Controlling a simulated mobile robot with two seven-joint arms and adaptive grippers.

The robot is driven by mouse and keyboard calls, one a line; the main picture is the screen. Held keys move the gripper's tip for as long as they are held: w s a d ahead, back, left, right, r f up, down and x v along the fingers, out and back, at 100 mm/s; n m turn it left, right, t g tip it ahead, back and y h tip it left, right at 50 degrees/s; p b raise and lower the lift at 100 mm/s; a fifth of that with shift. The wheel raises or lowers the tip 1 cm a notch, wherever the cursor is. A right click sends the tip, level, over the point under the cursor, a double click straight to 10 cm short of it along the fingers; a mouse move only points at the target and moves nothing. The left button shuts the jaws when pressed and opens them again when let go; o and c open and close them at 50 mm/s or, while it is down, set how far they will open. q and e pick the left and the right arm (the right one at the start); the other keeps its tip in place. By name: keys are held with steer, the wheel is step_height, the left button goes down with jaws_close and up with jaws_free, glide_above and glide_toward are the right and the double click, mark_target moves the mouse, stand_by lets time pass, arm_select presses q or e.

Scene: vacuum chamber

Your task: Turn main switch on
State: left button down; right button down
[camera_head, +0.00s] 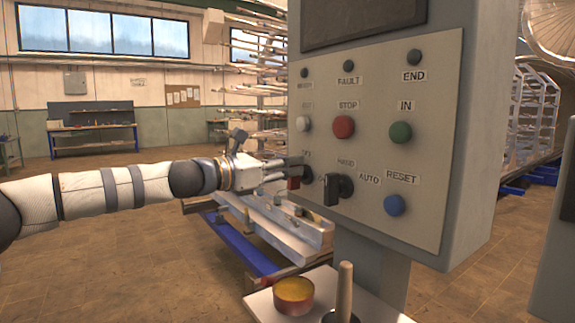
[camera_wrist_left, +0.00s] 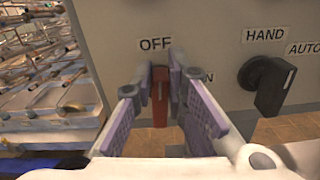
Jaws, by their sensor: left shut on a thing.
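The main switch is a red handle (camera_wrist_left: 160,108) on the grey control panel (camera_head: 440,110). In the left wrist view it stands upright below the OFF label (camera_wrist_left: 155,43), and the ON label to its right is partly hidden by a finger. In the head view a small part of the red handle (camera_head: 294,184) shows below my fingertips. My left gripper (camera_wrist_left: 160,82) is shut on the red handle, one finger on each side. In the head view the left gripper (camera_head: 288,171) reaches the panel from the left. My right gripper is not in view.
A black HAND/AUTO switch (camera_head: 338,188) sits close to the right of the red one. Red (camera_head: 344,127), green (camera_head: 400,132) and blue (camera_head: 394,205) buttons are nearby. Below, a shelf (camera_head: 375,307) holds an orange-filled pot (camera_head: 293,295) and an upright wooden handle (camera_head: 344,290).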

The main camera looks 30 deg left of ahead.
arm_select(q)
steer(key=m, duration=0.3)
steer(key=d+m, duration=0.1)
steer(key=shift+s+f, duration=0.2)
steer(key=shift+f, duration=0.05)
steer(key=m, duration=0.4)
steer(key=shift+s+d+f+b, duration=0.1)
steer(key=shift+d+f+b, duration=0.2)
steer(key=shift+d, duration=0.05)
steer(key=m, duration=0.3)
steer(key=f+m, duration=0.1)
steer(key=m, duration=0.1)
steer(key=shift+s+d+b, duration=0.15)
steer(key=shift+d+b, duration=0.15)
steer(key=shift+b, duration=0.1)
steer(key=shift+f+m, duration=0.2)
steer(key=shift+m, duration=0.75)
steer(key=shift+f+m, duration=0.15)
steer(key=shift+m, duration=0.8)
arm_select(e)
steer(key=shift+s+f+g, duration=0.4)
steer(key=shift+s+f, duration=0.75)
arm_select(q)
steer(key=c, duration=1.6)
jaws_free()
steer(key=shift+d+f, duration=0.1)
